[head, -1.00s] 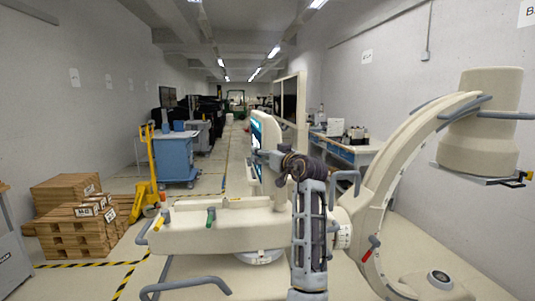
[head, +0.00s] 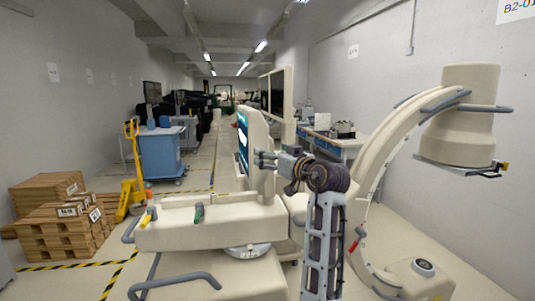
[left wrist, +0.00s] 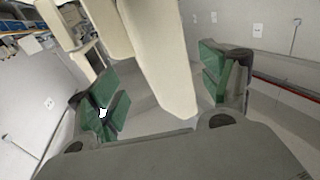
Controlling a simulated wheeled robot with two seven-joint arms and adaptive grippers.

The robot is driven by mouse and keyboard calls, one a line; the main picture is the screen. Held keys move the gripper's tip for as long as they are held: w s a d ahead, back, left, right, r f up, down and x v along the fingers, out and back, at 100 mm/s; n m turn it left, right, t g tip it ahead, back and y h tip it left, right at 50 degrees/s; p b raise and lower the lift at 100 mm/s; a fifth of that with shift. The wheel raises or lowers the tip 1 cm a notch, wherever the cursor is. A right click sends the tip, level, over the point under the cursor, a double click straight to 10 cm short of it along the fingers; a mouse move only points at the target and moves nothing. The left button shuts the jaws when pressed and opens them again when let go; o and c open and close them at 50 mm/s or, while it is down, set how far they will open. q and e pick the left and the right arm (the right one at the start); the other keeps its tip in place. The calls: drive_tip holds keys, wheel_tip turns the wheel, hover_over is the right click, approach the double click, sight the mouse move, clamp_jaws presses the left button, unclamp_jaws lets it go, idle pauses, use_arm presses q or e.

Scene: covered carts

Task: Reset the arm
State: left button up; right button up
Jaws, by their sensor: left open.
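My left arm (head: 326,235) rises from the bottom of the head view, right of the middle. Its gripper (head: 264,160) points left and overlaps the edge of an upright beige panel (head: 262,195) with a lit screen. I cannot tell from this view whether it touches the panel. In the left wrist view the gripper (left wrist: 162,88) has its two green-padded fingers wide apart. A beige column (left wrist: 158,55) shows beyond and between them, and no object is held. My right gripper is not in view.
A beige machine base (head: 208,225) with grey rails stands in front. A large curved C-arm (head: 378,155) stands at right. A yellow pallet jack (head: 131,185), wooden pallets with boxes (head: 60,238) and a blue cart (head: 160,155) are at left. An aisle runs back between them.

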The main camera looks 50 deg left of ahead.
use_arm(q)
drive_tip(key=shift+d, duration=0.3)
idle(0.5)
